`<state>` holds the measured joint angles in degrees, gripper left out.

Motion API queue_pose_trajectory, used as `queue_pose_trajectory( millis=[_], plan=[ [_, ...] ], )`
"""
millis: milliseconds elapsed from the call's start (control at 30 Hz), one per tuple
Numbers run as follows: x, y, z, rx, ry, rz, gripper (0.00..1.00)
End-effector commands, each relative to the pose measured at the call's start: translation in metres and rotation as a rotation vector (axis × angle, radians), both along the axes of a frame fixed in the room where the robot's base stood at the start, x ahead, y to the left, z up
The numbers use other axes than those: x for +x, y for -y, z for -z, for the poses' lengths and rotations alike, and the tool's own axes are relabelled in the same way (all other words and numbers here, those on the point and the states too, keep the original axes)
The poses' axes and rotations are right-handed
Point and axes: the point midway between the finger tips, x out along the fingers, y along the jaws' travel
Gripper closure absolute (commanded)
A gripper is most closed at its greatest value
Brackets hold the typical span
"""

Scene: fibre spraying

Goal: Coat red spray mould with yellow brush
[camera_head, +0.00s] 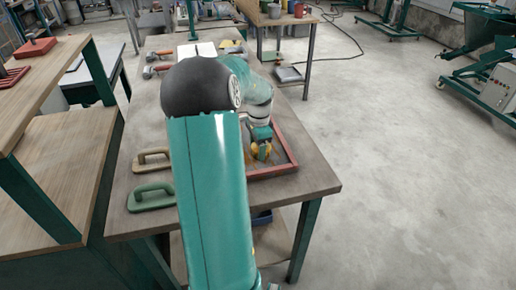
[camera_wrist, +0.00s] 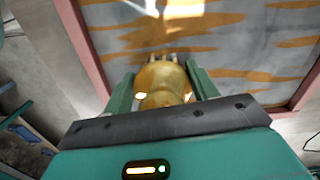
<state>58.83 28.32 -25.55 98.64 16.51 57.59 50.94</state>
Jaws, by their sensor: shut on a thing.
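The red spray mould (camera_head: 285,146) lies on the workbench, partly hidden behind my arm. In the wrist view its reddish rim (camera_wrist: 82,42) frames a grey inner face with uneven orange-yellow streaks. My gripper (camera_head: 261,146) is over the mould. In the wrist view my gripper (camera_wrist: 161,84) is shut on the yellow brush (camera_wrist: 163,76), one green finger on each side. The brush also shows in the head view (camera_head: 262,152). Its tip points at the mould's inner face; I cannot tell whether it touches.
A tan float (camera_head: 153,160) and a green float (camera_head: 151,196) lie on the bench (camera_head: 140,120) left of my arm. Hammers (camera_head: 158,70) lie further back. A wooden shelf unit (camera_head: 55,150) stands at left.

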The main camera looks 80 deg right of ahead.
Motion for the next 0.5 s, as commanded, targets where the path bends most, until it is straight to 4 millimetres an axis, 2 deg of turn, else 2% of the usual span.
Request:
queue_pose_trajectory(
  millis=[200, 500],
  plan=[
    [0.009, 0.016, 0.000, 0.000, -0.001, -0.001, 0.71],
    [0.015, 0.025, -0.001, 0.002, -0.001, -0.001, 0.71]
  ],
)
